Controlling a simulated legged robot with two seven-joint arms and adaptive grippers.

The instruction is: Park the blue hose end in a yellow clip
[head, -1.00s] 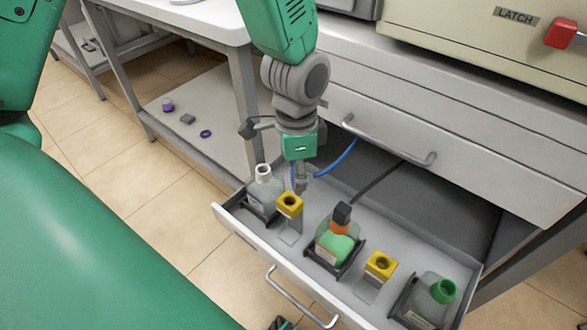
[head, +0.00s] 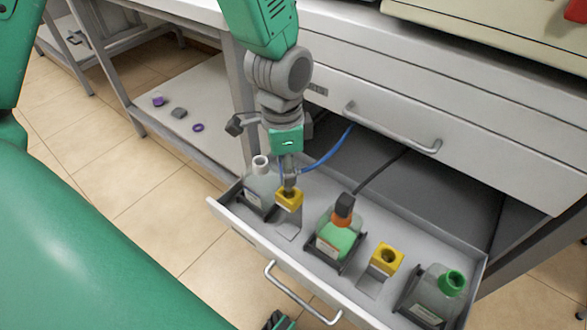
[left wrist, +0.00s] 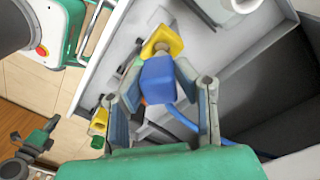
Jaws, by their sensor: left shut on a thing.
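My left gripper (head: 288,182) is shut on the blue hose end (left wrist: 160,82), which shows as a blue block between the fingers in the left wrist view. It points down at the left yellow clip (head: 289,200), which also shows in the left wrist view (left wrist: 165,38). The tip of the hose end meets the clip's top opening; how deep it sits is hidden. The blue hose (head: 328,156) runs from the gripper back into the cabinet. A second yellow clip (head: 386,259) stands empty further right.
The open drawer (head: 240,229) holds a white-necked bottle (head: 262,184), a bottle of green liquid (head: 338,240) with a black hose (head: 380,172) at its top, and a green-capped bottle (head: 438,292). The drawer above (head: 460,150) is shut and overhangs the back.

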